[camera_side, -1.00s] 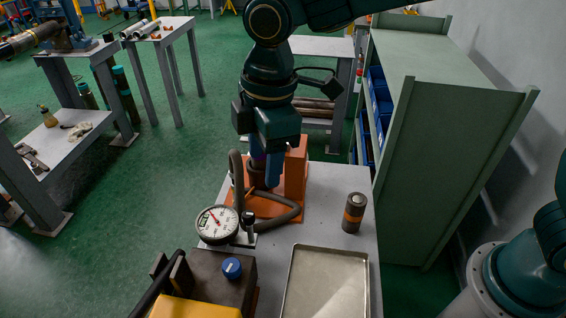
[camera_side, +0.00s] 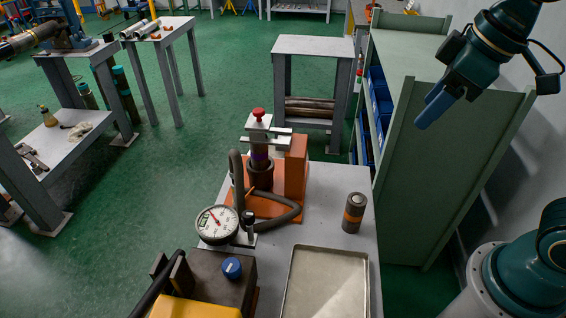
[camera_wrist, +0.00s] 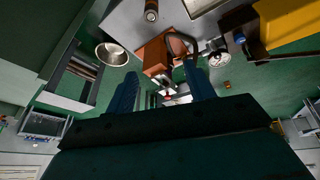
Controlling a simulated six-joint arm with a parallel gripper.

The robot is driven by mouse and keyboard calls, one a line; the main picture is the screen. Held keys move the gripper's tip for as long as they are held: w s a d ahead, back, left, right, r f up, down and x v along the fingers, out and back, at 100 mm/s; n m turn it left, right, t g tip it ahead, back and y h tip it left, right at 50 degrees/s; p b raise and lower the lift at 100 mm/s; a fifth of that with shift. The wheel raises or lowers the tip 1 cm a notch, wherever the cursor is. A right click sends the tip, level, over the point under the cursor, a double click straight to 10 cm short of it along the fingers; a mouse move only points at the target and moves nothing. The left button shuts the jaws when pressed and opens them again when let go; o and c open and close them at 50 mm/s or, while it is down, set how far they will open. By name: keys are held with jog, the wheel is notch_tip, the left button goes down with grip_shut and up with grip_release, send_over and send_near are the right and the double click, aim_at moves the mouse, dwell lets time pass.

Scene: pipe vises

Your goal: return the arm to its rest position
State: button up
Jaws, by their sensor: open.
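My gripper (camera_side: 432,112) hangs at the upper right of the side view, in front of the green cabinet and clear of the work table. Its blue fingers point down and to the left. In the wrist view my gripper (camera_wrist: 161,70) shows two blue fingers spread apart with nothing between them. The orange fixture (camera_side: 297,165) stands on the table, with an upright dark cylinder (camera_side: 260,172) in it. A metal bracket with a red knob (camera_side: 258,114) sits above that cylinder.
The grey table (camera_side: 325,228) also carries a dial gauge (camera_side: 217,223), a dark cylinder with an orange band (camera_side: 354,213), an empty tray (camera_side: 327,285) and a yellow-topped box (camera_side: 197,308). The tall green cabinet (camera_side: 445,165) stands right of the table, near my arm.

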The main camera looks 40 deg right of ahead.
jog(key=s+d+f+m+t, duration=0.1)
jog(key=s+d+f+m, duration=0.1)
jog(key=s+d+m, duration=0.2)
jog(key=s, duration=0.3)
jog(key=shift+d+f+h, duration=0.2)
jog(key=shift+d+h, duration=0.1)
jog(key=shift+h, duration=0.1)
